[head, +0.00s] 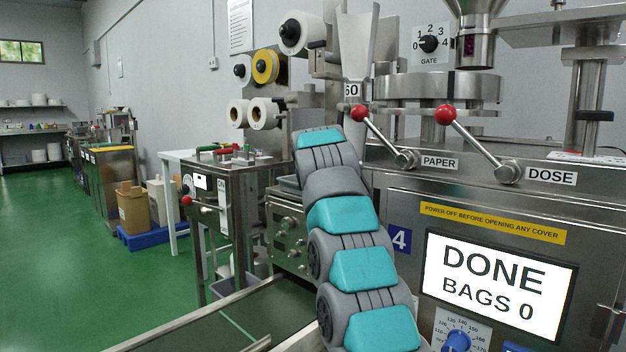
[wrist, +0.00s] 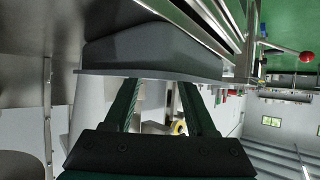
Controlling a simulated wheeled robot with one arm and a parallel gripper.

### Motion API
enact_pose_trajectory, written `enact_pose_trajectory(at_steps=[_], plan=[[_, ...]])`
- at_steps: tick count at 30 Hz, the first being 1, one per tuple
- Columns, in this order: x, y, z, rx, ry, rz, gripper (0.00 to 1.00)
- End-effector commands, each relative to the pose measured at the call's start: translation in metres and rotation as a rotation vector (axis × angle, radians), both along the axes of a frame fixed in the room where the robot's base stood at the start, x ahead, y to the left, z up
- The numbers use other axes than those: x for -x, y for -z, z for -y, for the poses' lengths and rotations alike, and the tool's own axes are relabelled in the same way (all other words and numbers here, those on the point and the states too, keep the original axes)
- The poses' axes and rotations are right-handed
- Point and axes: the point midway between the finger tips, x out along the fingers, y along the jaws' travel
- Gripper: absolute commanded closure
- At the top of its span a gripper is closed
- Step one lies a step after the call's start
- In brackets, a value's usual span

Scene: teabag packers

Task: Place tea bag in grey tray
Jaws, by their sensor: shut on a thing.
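In the wrist view, which is upside down, my gripper (wrist: 160,90) has two dark green fingers that reach up to the rim of a grey tray (wrist: 150,74). The tray's wall hides the fingertips. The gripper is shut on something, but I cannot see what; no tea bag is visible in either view. In the head view my arm hides the gripper.
A large steel machine with a screen (head: 498,288) reading "DONE BAGS 0" stands at the right. Two red-knobbed levers (head: 446,113) stick out near my arm. A conveyor (head: 222,330) lies at lower left. Green floor (head: 60,240) is open at the left.

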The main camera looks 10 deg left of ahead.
Motion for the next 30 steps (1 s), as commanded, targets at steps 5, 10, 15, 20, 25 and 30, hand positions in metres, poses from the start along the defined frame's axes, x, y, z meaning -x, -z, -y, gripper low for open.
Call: enact_pose_trajectory(at_steps=[5, 10, 15, 20, 25, 30], plan=[[0.0, 0.003, 0.0, 0.0, 0.0, 0.0, 1.0], [0.0, 0.006, 0.0, 0.0, 0.0, 0.0, 1.0], [0.0, 0.009, 0.0, 0.0, 0.0, 0.0, 1.0], [0.0, 0.013, 0.0, 0.0, 0.0, -0.002, 1.0], [0.0, 0.013, -0.001, 0.001, 0.0, -0.004, 0.29], [0.0, 0.014, -0.001, 0.001, 0.0, -0.004, 0.1]])
